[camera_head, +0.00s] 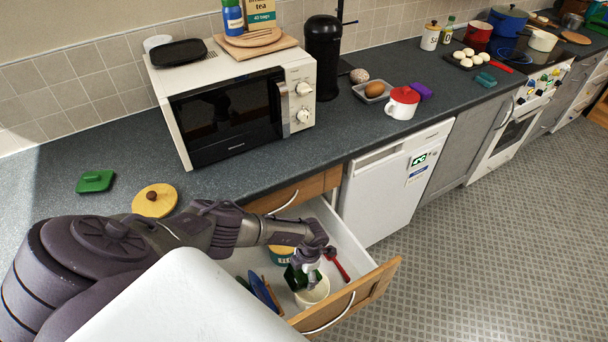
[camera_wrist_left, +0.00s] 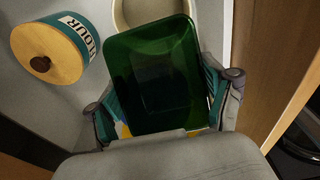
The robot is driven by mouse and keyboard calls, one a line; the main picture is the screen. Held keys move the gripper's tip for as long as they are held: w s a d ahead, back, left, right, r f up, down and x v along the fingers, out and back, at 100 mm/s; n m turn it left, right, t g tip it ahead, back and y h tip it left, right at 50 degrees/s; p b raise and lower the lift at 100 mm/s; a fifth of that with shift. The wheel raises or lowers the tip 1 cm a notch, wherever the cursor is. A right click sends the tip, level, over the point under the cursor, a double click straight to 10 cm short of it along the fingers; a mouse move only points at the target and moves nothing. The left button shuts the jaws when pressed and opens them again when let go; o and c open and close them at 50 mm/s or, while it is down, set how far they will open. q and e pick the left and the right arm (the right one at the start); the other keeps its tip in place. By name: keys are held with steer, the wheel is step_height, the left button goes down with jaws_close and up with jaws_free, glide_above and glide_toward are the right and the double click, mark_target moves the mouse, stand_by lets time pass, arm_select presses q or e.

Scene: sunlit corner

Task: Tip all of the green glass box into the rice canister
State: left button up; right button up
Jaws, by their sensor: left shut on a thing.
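My left gripper (camera_head: 307,260) is shut on the green glass box (camera_head: 297,277) and holds it inside the open drawer. In the left wrist view the green box (camera_wrist_left: 152,78) fills the middle, between the two fingers. Its contents cannot be made out. A cream round canister without a lid (camera_head: 313,293) stands in the drawer just below the box; its rim (camera_wrist_left: 118,14) shows behind the box in the wrist view. No rice label shows on it, and the box hides part of its mouth. My right gripper is not in view.
A lidded flour canister (camera_wrist_left: 48,48) stands beside the cream canister. The drawer (camera_head: 372,285) also holds blue (camera_head: 262,291) and red items (camera_head: 338,268). A yellow round lid (camera_head: 155,201) and a green lid (camera_head: 95,181) lie on the counter, left of the microwave (camera_head: 235,105).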

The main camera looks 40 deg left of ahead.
arm_select(q)
steer(key=r+t+p, duration=0.1)
steer(key=p, duration=0.1)
steer(key=t+h+p, duration=0.1)
steer(key=t+p, duration=0.1)
steer(key=shift+r, duration=0.35)
steer(key=shift+s+r+t+h+p, duration=0.1)
steer(key=shift+r+t+h+p, duration=0.15)
steer(key=shift+t+h+p, duration=0.4)
steer(key=shift+r+t, duration=0.1)
steer(key=shift+t, duration=0.45)
